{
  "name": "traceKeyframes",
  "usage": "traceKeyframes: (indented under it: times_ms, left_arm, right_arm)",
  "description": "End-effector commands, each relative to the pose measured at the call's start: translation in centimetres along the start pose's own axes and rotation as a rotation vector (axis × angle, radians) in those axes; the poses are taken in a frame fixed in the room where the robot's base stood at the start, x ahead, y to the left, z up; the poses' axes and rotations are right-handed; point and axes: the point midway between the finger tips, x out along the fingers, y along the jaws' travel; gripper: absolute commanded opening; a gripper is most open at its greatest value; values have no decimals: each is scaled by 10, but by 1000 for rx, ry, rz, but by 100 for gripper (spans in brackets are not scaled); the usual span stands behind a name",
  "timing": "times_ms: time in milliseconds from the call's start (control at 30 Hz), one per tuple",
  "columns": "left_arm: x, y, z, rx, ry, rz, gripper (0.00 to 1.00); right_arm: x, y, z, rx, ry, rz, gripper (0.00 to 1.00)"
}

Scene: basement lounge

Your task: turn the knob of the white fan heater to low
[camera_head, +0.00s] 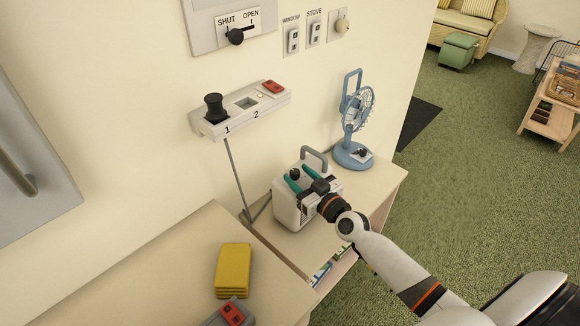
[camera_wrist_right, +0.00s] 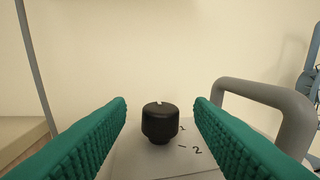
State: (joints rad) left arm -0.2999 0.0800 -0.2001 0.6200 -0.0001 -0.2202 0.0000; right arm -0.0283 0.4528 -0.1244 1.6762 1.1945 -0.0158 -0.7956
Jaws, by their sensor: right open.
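The white fan heater (camera_head: 285,205) stands on the low cabinet below the wall shelf, with a grey carry handle (camera_head: 315,160) on top. Its black knob (camera_head: 294,174) sits on the top face. In the right wrist view the knob (camera_wrist_right: 160,122) is centred, with a pale mark on its top and the printed digit 2 beside it. My right gripper (camera_head: 302,181) is open at the heater's top, its teal fingers on either side of the knob. In the right wrist view a gap shows between the knob and each finger. My left gripper is not in view.
A blue desk fan (camera_head: 355,150) stands right of the heater. A wall unit (camera_head: 240,112) with a black plug-like knob hangs above, and a grey rod (camera_head: 236,175) runs down from it. Yellow cloths (camera_head: 232,270) and a grey device with red buttons (camera_head: 230,314) lie on the nearer counter.

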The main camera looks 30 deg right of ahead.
Motion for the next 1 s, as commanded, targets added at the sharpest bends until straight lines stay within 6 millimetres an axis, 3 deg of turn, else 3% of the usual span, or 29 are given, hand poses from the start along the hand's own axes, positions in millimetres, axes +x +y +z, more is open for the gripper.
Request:
traceKeyframes:
  times_ms: [100,300,667,933,1000]
  left_arm:
    - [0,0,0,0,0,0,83]
    - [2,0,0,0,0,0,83]
    - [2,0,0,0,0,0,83]
    - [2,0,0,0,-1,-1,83]
    - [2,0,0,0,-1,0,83]
  right_arm:
    - [21,0,0,1,-1,0,48]
    - [40,0,0,1,0,0,48]
    - [44,0,-1,0,2,1,48]
    - [44,0,0,0,1,0,5]
    - [44,0,0,0,1,0,3]
